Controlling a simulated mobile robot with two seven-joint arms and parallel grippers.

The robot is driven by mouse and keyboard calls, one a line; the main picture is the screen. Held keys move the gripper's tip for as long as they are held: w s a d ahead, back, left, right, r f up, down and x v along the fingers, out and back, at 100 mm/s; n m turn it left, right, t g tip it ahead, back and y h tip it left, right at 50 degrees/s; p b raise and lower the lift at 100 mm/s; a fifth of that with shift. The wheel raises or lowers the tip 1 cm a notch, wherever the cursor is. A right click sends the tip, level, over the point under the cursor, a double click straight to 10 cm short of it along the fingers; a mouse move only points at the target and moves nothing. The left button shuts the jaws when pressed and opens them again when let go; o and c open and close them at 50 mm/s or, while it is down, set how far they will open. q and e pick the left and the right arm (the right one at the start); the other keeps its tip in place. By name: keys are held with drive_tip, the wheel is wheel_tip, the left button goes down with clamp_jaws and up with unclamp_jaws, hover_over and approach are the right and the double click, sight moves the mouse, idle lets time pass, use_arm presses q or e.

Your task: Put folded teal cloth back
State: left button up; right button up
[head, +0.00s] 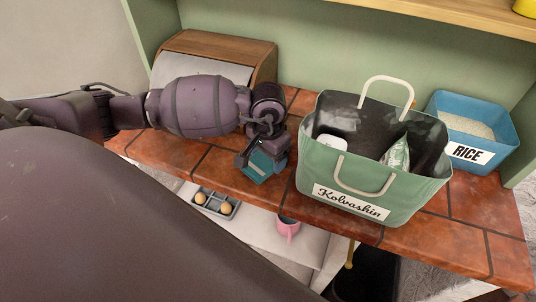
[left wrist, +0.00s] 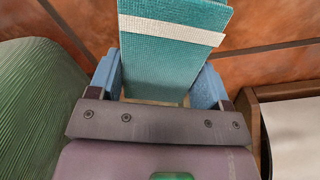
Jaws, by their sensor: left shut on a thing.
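The folded teal cloth (head: 257,168) is in my left gripper (head: 264,157), over the tiled counter just left of the green bag. In the left wrist view the teal cloth (left wrist: 170,60) has a cream band across it and sits between the two blue fingers of the left gripper (left wrist: 160,82). The gripper is shut on the cloth. I cannot tell whether the cloth's lower edge touches the counter. My right gripper is not in view.
A green "Kolvashin" bag (head: 318,172) with white handles holds a few items. A blue RICE bin (head: 500,125) stands to its right. A wooden roll-top box (head: 262,62) is behind my arm. Below are a grey tray (head: 232,211) and a pink mug (head: 287,228). Bare counter (head: 180,150) lies left.

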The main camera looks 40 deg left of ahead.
use_arm(q)
drive_tip(key=shift+f, duration=0.15)
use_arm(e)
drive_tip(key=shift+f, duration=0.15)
use_arm(q)
drive_tip(key=o, duration=0.7)
drive_tip(key=shift+o, duration=1)
drive_tip(key=shift+w+r, duration=0.1)
drive_tip(key=shift+r, duration=0.3)
wheel_tip(320, 180, up, 12)
drive_tip(key=shift+f, duration=0.2)
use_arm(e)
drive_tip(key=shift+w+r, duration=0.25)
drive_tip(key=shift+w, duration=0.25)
